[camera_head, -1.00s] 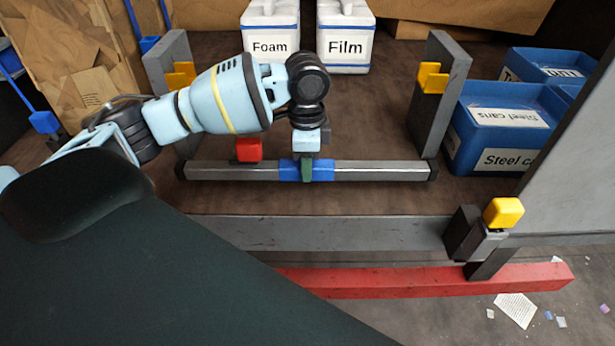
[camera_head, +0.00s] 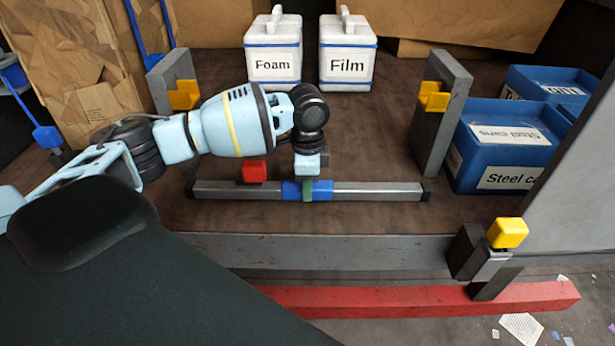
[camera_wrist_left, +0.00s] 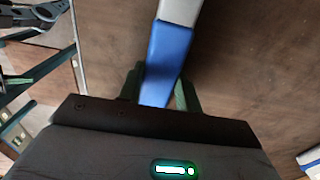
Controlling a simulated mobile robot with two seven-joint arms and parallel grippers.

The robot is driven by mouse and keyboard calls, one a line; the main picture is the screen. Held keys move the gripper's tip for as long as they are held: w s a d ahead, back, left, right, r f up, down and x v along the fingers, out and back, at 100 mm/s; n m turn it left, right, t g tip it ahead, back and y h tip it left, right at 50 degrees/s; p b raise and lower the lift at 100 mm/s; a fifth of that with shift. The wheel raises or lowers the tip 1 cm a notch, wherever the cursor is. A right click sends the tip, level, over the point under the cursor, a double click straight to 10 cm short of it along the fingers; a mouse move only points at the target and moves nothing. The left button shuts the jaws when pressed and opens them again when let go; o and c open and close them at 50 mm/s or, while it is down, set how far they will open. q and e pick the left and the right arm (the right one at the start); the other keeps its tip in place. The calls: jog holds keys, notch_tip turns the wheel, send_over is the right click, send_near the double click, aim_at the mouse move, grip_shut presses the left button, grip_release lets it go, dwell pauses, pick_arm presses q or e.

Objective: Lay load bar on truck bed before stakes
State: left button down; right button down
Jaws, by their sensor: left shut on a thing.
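The load bar (camera_head: 375,191) is a long silver bar with black end caps and a blue middle sleeve. It lies level across the truck bed (camera_head: 350,221), low over or on the planks; I cannot tell if it touches. My left gripper (camera_head: 307,188) is shut on the blue sleeve, which also shows between its dark green fingers in the left wrist view (camera_wrist_left: 164,66). Two grey stakes, left (camera_head: 160,90) and right (camera_head: 432,135), hold yellow brackets and stand just behind the bar's ends. The left stake's base is hidden by my arm. My right gripper is not seen.
A red block (camera_head: 254,171) shows at the bar's left half. White Foam (camera_head: 272,45) and Film (camera_head: 347,45) containers stand at the back. Blue Steel cans bins (camera_head: 500,155) are at the right. A yellow-capped post (camera_head: 508,233) stands at the bed's front edge, above a red beam (camera_head: 420,300).

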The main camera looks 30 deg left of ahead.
pick_arm(q)
jog(key=shift+r, duration=0.15)
jog(key=c, duration=1)
grip_release()
jog(key=shift+f, duration=0.2)
jog(key=shift+o, duration=0.2)
notch_tip(320, 180, up, 12)
jog(key=shift+r, duration=0.1)
